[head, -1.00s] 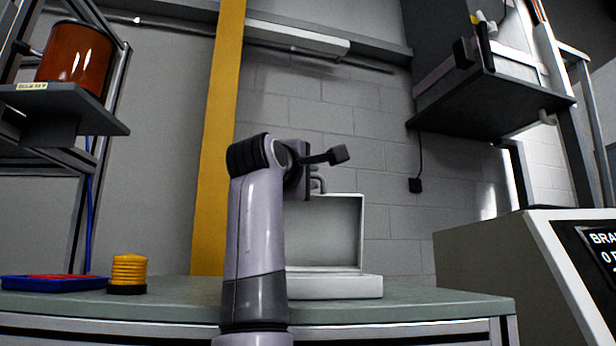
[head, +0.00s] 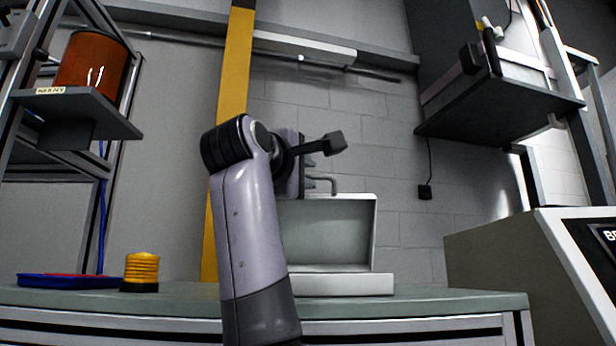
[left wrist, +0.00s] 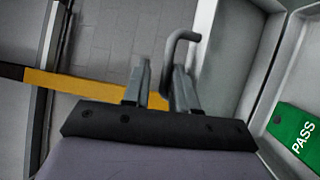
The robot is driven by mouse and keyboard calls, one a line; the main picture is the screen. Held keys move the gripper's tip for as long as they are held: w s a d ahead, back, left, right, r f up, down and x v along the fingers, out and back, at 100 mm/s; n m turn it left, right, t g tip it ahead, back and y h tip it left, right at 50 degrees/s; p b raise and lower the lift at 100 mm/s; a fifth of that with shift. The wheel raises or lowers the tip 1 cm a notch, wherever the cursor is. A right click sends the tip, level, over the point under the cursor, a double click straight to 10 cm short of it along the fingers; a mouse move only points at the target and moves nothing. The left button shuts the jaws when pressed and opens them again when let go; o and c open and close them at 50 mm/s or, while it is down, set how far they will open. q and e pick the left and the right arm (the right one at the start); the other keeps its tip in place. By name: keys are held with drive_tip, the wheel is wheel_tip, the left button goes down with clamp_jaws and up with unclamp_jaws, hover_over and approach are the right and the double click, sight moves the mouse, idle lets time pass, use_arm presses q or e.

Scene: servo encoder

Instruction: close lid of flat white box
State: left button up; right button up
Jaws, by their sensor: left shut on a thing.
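The flat white box stands on the green bench top, its base (head: 345,284) low and its lid (head: 345,235) raised upright at the back. A grey bent handle (head: 325,180) shows at the lid's top edge; it also shows in the left wrist view (left wrist: 184,38) beside the fingers. My left gripper (head: 292,165) is at the lid's top left, shut on the handle; my arm hides the box's left part. In the left wrist view, my left gripper's fingers (left wrist: 160,85) meet the handle's near end, but the exact contact is unclear. My right gripper is not in view.
A yellow ringed object (head: 141,270) and a blue tray (head: 70,281) stand left on the bench (head: 430,302). A shelf with an orange spool (head: 90,65) is at the left. A grey machine (head: 520,260) stands at the right.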

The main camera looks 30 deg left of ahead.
use_arm(q)
drive_tip(key=shift+s+a+r, duration=0.1)
drive_tip(key=shift+s+r, duration=0.1)
drive_tip(key=s+f+b, duration=0.4)
drive_tip(key=s+b, duration=0.2)
drive_tip(key=s, duration=0.1)
drive_tip(key=shift+d, duration=0.4)
idle(0.4)
